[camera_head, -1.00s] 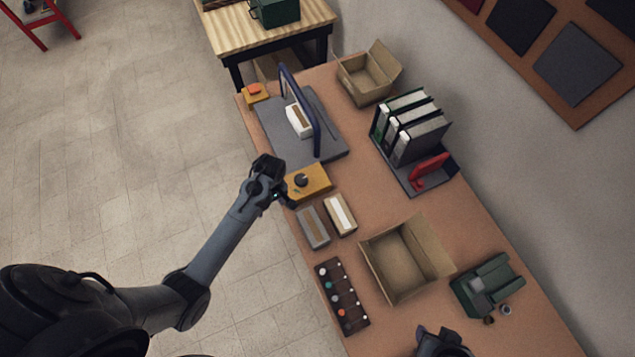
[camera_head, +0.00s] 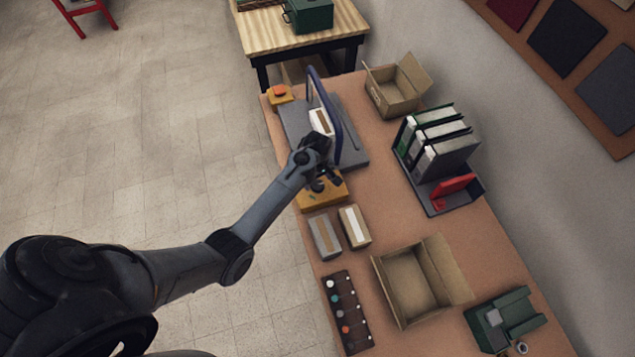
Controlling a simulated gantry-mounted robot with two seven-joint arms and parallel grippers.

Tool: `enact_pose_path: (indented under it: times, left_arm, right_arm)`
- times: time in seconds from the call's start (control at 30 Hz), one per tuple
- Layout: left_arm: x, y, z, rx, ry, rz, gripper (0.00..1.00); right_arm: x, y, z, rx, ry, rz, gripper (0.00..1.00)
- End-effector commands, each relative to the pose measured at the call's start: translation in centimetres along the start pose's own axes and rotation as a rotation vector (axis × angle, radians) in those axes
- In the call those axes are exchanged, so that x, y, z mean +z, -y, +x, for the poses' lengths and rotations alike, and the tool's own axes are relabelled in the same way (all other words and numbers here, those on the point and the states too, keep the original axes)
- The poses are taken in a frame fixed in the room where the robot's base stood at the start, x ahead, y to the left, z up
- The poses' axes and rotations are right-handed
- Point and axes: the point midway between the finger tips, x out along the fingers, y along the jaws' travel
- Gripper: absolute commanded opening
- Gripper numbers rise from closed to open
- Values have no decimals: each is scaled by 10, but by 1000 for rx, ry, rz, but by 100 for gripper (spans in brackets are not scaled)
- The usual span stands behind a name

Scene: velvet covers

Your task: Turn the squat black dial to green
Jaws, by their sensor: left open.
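The yellow box (camera_head: 322,201) that carries the black dial sits at the table's left edge. A small green mark (camera_head: 312,197) shows on its top. My left gripper (camera_head: 325,181) is over this box, open, with its fingers pointing down around the dial's place. The fingers and wrist hide most of the dial, so its pointing direction and any contact cannot be told. My right gripper is not in view.
Behind the box stands a grey press-like base with a blue frame (camera_head: 338,130), close to my left wrist. Two small cartons (camera_head: 325,237) lie in front. An open cardboard box (camera_head: 408,290), binders (camera_head: 440,150) and a strip of coloured knobs (camera_head: 345,312) are also on the table.

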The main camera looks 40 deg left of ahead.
Motion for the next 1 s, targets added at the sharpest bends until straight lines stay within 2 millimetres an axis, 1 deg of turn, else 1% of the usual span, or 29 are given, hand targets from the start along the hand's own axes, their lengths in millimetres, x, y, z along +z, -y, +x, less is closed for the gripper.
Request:
enact_pose_path:
  times: [0.03,0.1,0.23,0.4,0.63,0.67,1.0]
  left_arm:
    - [0,0,7,-1,1,0,76]
    - [0,0,15,-1,1,0,76]
    - [0,0,25,0,0,1,76]
    - [0,0,30,1,0,0,76]
    - [0,0,30,1,0,0,76]
    - [0,0,30,1,0,0,72]
    - [0,0,30,0,0,0,20]
  right_arm:
    - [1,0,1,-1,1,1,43]
    - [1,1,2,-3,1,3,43]
    - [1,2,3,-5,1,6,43]
    - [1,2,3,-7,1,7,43]
    - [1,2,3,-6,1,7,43]
    - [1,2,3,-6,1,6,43]
    - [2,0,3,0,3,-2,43]
